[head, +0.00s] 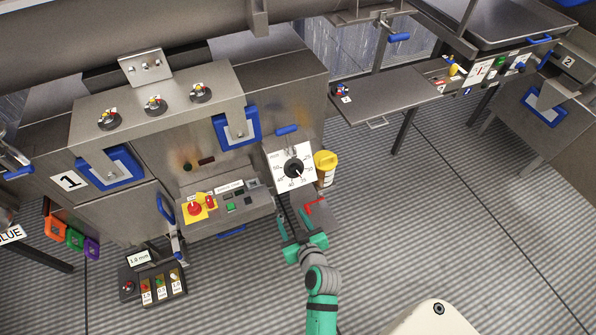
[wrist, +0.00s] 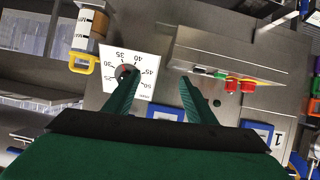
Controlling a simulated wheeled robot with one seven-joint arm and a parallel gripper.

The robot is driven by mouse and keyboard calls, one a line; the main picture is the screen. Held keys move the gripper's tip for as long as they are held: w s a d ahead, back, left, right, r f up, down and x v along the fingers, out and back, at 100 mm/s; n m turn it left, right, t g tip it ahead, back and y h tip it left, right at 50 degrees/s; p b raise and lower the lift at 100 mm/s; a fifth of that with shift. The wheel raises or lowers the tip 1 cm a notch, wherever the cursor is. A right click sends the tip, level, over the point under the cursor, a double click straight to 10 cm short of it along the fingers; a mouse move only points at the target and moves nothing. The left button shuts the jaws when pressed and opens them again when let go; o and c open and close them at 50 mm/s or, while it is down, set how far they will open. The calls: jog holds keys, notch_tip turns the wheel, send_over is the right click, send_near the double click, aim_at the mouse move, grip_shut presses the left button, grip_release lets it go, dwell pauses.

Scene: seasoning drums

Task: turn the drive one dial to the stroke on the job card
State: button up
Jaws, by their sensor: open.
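The drive one dial (head: 293,168) is a black round knob on a white plate with numbers from 25 to 50, on the front of the cabinet marked 1. Its light mark seems to point to the lower right, but is too small to read surely. In the wrist view the plate is upside down and the dial (wrist: 124,72) is partly behind my left finger. My gripper (head: 298,216) is open and empty, below the plate in the head view. In the wrist view my gripper (wrist: 161,78) has its fingers apart, not around the knob. I cannot make out the job card for certain.
A control box (head: 228,205) with a red stop button and a green button juts out at left. Floor is free at right.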

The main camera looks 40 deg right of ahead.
jog(key=n+t, duration=0.1)
send_near(297, 171)
jog(key=s, duration=0.1)
jog(key=shift+y, duration=0.4)
jog(key=x, duration=1)
jog(key=shift+w+d+r, duration=0.2)
jog(key=shift+r, duration=0.05)
jog(key=c, duration=1)
